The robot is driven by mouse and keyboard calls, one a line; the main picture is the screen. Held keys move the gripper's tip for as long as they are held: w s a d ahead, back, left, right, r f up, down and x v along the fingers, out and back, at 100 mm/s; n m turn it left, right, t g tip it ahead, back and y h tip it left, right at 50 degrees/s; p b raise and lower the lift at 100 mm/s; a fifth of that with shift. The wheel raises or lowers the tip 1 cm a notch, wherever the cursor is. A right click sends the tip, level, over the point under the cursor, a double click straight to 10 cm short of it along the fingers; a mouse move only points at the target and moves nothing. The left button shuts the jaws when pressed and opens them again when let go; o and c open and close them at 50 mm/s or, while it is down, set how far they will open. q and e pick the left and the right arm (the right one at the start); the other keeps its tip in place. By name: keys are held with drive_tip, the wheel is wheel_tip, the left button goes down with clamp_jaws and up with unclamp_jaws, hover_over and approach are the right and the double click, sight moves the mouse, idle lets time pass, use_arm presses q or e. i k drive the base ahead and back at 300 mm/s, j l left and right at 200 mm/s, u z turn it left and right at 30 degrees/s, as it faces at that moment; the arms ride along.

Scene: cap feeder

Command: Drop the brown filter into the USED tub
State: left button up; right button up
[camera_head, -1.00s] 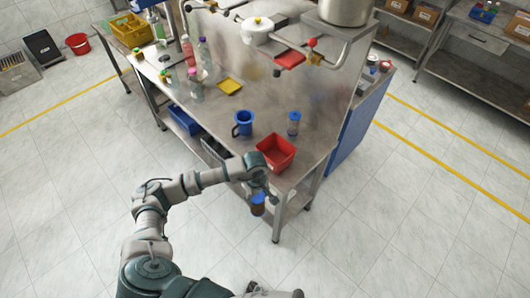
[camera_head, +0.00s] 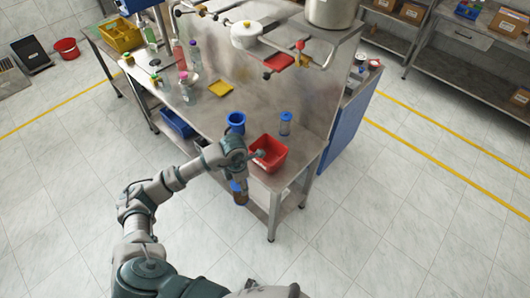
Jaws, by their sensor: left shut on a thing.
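My left gripper (camera_head: 237,179) is shut on the brown filter (camera_head: 239,196), a small brown cylinder with a blue top. It hangs in front of the near edge of the steel table, left of and nearer to me than the red tub (camera_head: 277,161). The gripper partly covers the filter. The red tub stands open on the table's near right corner; any USED label is not readable from here. My left forearm crosses close by the tub's left side. My right gripper is not in view.
A blue jug (camera_head: 236,120) and a clear blue-capped filter (camera_head: 286,124) stand behind the tub. A steel panel (camera_head: 300,85) rises behind the tub. Pipes hang above it.

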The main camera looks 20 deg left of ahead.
sight(269, 158)
drive_tip(key=i, duration=0.95)
